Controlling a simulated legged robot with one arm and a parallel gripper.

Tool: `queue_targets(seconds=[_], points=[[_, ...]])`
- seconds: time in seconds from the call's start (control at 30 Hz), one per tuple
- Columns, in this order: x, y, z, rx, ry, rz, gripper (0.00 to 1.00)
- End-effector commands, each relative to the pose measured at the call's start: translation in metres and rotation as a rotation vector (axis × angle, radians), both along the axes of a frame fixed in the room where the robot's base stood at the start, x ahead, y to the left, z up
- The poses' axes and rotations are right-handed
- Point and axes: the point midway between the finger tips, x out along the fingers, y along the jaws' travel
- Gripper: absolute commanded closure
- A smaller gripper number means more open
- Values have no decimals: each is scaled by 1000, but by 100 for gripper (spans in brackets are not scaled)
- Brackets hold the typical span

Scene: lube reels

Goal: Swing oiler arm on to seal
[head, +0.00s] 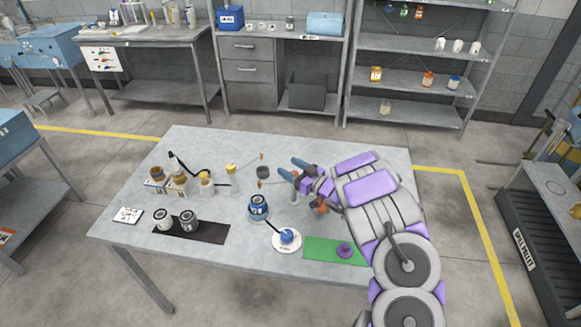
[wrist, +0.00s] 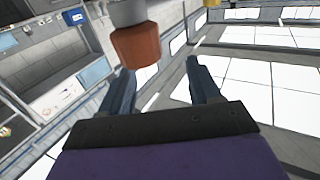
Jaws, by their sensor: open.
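My gripper (head: 292,168) is open above the right half of the grey table, its two blue fingers pointing left. In the wrist view its fingers (wrist: 160,76) stand apart with nothing clearly between them. An orange-brown block (wrist: 136,45) on a pale grey cylinder (wrist: 128,12) shows close by, near the left finger; I cannot tell whether they touch. In the head view a dark grey cup-like piece (head: 263,171) with small brass parts around it sits just left of the fingers. I cannot tell for sure which parts are the oiler arm and the seal; my arm hides some of this area.
Several small bottles (head: 206,183) stand at the table's left. Two cans (head: 189,221) sit on a black mat. A blue-labelled can (head: 258,206), a white disc (head: 287,241) with a blue piece and a green mat (head: 322,249) lie nearer the front. The table's back is mostly clear.

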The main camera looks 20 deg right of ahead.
Motion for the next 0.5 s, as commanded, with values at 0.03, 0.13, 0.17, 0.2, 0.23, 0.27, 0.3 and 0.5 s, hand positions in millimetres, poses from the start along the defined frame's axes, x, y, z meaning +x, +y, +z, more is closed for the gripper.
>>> queue_targets(seconds=[0.03,0.13,0.17,0.2,0.23,0.27,0.3,0.5], points=[[-7,1,1,-2,5,-3,37],[-21,6,3,0,2,0,37],[-25,7,3,-1,3,-1,37],[-31,8,2,-2,6,-2,37],[-36,9,3,0,7,-2,37],[-40,10,3,1,6,-1,37],[-46,12,4,1,4,0,37],[-75,20,8,-1,3,-2,37]])
